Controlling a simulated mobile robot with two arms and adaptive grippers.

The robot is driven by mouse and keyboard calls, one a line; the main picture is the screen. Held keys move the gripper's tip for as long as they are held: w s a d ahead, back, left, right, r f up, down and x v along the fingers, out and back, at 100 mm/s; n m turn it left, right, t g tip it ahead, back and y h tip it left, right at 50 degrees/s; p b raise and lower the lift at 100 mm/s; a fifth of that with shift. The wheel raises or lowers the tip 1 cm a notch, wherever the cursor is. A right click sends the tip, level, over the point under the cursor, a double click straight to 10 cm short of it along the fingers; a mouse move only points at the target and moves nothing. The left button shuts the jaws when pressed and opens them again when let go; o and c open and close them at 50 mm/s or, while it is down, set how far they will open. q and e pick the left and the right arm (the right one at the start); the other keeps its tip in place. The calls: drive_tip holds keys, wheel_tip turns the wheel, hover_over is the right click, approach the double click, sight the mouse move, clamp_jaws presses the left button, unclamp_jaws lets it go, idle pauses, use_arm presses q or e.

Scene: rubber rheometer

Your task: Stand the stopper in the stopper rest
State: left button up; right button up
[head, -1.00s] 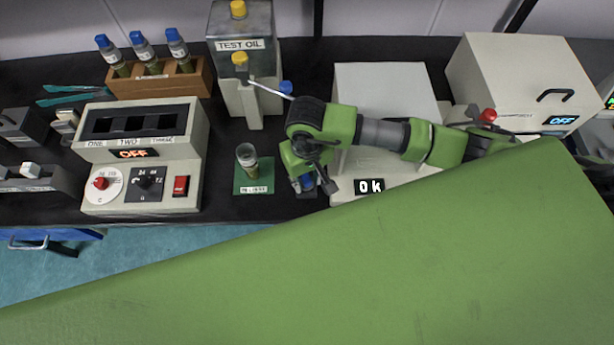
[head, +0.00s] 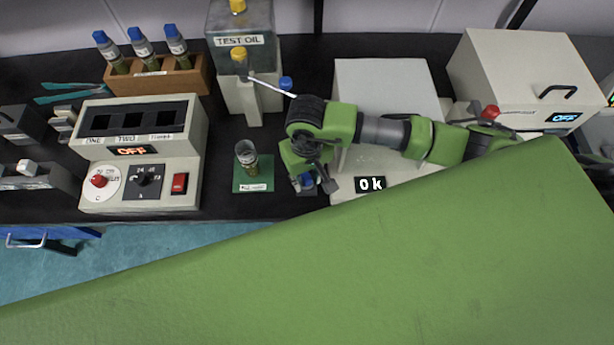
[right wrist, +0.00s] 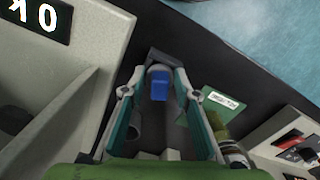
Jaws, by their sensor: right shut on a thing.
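My right gripper (head: 316,186) points down at the bench's front edge, left of the white box. It is shut on the blue stopper (head: 307,180), which also shows between the fingertips in the right wrist view (right wrist: 159,86). A small dark block, apparently the stopper rest (head: 308,193), is right at the stopper's lower end; it also shows in the right wrist view (right wrist: 166,58). I cannot tell whether the stopper is seated in it or just above it. My left gripper is not in view.
An open vial (head: 247,160) stands on a green labelled mat (head: 254,187) left of the gripper. The white box (head: 385,85) with the "0k" display is close on the right. A wooden rack (head: 192,82) of blue-capped vials and the test oil can (head: 241,60) stand behind.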

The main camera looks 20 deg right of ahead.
sight(307, 179)
drive_tip(key=o, duration=1)
wheel_tip(307, 179, up, 12)
drive_tip(key=shift+f, duration=0.1)
